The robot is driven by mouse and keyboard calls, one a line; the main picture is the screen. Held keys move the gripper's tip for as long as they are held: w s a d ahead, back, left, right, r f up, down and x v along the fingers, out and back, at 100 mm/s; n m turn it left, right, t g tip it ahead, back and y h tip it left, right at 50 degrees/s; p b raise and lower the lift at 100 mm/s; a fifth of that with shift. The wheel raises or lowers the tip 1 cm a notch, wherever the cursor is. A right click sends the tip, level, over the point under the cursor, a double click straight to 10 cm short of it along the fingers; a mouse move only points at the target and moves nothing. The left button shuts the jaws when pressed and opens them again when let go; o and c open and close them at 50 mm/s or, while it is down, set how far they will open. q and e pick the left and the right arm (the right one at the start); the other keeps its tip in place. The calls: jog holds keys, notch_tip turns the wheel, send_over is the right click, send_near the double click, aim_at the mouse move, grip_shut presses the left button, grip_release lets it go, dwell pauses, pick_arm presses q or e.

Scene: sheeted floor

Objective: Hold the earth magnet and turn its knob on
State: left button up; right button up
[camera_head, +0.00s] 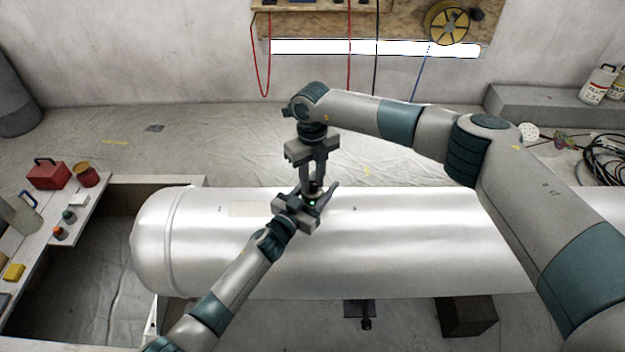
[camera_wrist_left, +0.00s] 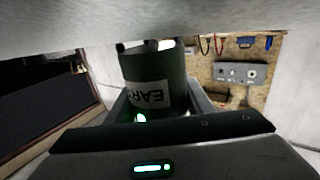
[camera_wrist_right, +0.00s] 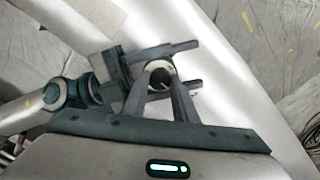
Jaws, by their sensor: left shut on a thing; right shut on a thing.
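The earth magnet (camera_wrist_left: 152,68) is a dark green cylinder with a white label reading "EAR…", upside down in the left wrist view. My left gripper (camera_head: 318,204) is shut on its body, one finger each side, over the white tank (camera_head: 420,232). The magnet's end lies close to the tank; I cannot tell if they touch. My right gripper (camera_head: 313,184) points down from above, shut on the knob (camera_wrist_right: 160,77), which shows as a dark round top between its fingers in the right wrist view. The knob's turn position cannot be read.
A shelf (camera_head: 88,215) at the left bears a red box (camera_head: 48,174) and small items. A dark block (camera_head: 467,316) stands in front of the tank. Cables (camera_head: 597,157) lie at the right. A pegboard with a yellow reel (camera_head: 449,23) hangs on the back wall.

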aim_at(312, 184)
pick_arm(q)
jog(key=shift+s, duration=0.1)
pick_arm(e)
jog(key=shift+w+r, duration=0.1)
jog(key=o, duration=1.1)
notch_tip(312, 184, up, 12)
jog(key=shift+f, duration=0.1)
pick_arm(q)
jog(key=o, duration=1.4)
